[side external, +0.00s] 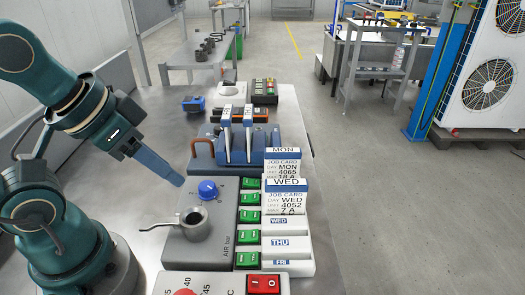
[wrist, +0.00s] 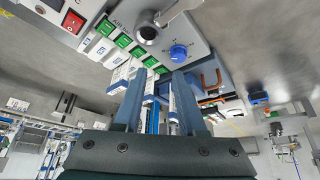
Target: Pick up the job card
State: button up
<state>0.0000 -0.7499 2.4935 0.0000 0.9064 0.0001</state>
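Two white job cards stand in a white day rack (side external: 301,254) in the side external view. The MON card (side external: 283,168) stands behind the WED card (side external: 287,202), which covers its lower part. The lower rack slots labelled WED, THU and FRI show no cards. My gripper (side external: 180,182) hangs empty left of the cards, above and behind the grey box with the blue knob. In the wrist view my gripper (wrist: 158,74) shows two blue fingers with a gap between them. White card edges (wrist: 121,73) show left of the fingers there, partly hidden.
Green switches (side external: 250,215) line the rack's left side. A grey box with a blue knob (side external: 207,190) and a metal cup (side external: 190,223) stands left of it. Behind are a blue stand with two upright pointed pieces (side external: 227,135) and a blue device (side external: 193,104). Floor lies right.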

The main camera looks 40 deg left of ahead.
notch_tip(320, 180, up, 5)
jog(key=n+g+y, duration=0.2)
jog(key=n+y, duration=0.1)
jog(key=n, duration=0.5)
send_near(248, 111)
jog(key=shift+w+a+f, duration=0.4)
jog(key=shift+w+a, duration=0.15)
jog(key=shift+a, duration=0.1)
jog(key=shift+w+a+f+n+g, duration=0.3)
jog(key=shift+w+f+n, duration=0.25)
jog(key=shift+w, duration=0.2)
jog(key=shift+s+f, duration=0.1)
jog(key=shift+f, duration=2.6)
jog(key=shift+x, duration=2.65)
grip_shut()
